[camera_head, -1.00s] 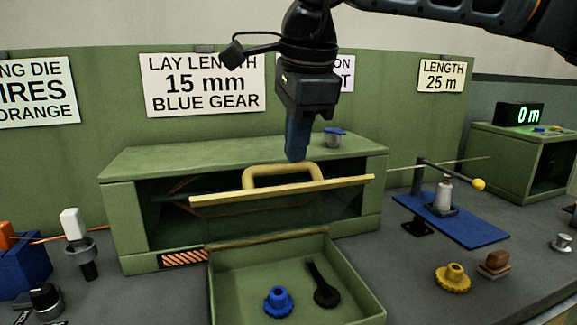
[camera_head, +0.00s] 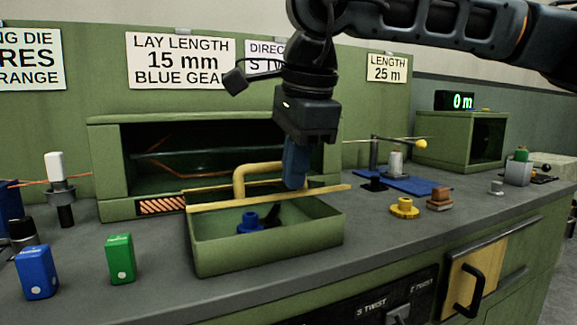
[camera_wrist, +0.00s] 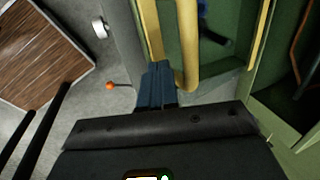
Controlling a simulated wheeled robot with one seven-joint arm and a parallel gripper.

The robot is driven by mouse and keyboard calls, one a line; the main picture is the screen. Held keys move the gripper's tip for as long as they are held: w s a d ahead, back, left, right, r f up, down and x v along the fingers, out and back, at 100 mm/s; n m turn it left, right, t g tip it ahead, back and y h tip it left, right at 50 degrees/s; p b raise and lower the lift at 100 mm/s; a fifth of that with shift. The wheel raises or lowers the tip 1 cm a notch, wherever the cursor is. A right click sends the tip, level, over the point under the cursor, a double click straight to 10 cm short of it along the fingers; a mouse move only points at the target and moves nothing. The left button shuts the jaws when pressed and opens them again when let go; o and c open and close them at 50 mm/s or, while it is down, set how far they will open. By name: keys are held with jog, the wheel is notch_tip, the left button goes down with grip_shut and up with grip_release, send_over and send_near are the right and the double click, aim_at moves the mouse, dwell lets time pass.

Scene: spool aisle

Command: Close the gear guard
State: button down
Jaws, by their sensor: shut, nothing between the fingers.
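The gear guard is a clear panel with a yellow front bar (camera_head: 270,197) and a yellow looped handle (camera_head: 239,183). It stands open, leaning out from the green gear box (camera_head: 105,165) over the green tray (camera_head: 215,252). My gripper (camera_head: 295,185) is shut and empty, its blue fingers down beside the right part of the handle. In the wrist view, the fingers (camera_wrist: 158,72) are close beside the handle (camera_wrist: 187,70), near a yellow bar (camera_wrist: 150,28). I cannot tell whether they touch. The fingers hide part of the handle.
A blue gear (camera_head: 249,221) lies in the tray. A blue block (camera_head: 37,272) and a green block (camera_head: 120,258) stand left of it. A yellow gear (camera_head: 404,208) and a brown block (camera_head: 440,199) sit to the right. The bench front before the tray is clear.

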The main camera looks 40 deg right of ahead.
jog(key=shift+s+a+f+b, duration=0.1)
jog(key=shift+s+f+b, duration=0.15)
jog(key=shift+f, duration=0.3)
jog(key=shift+s+a+f+b, duration=0.1)
jog(key=shift+f+b, duration=0.25)
jog(key=shift+f, duration=0.15)
jog(key=shift+r, duration=0.15)
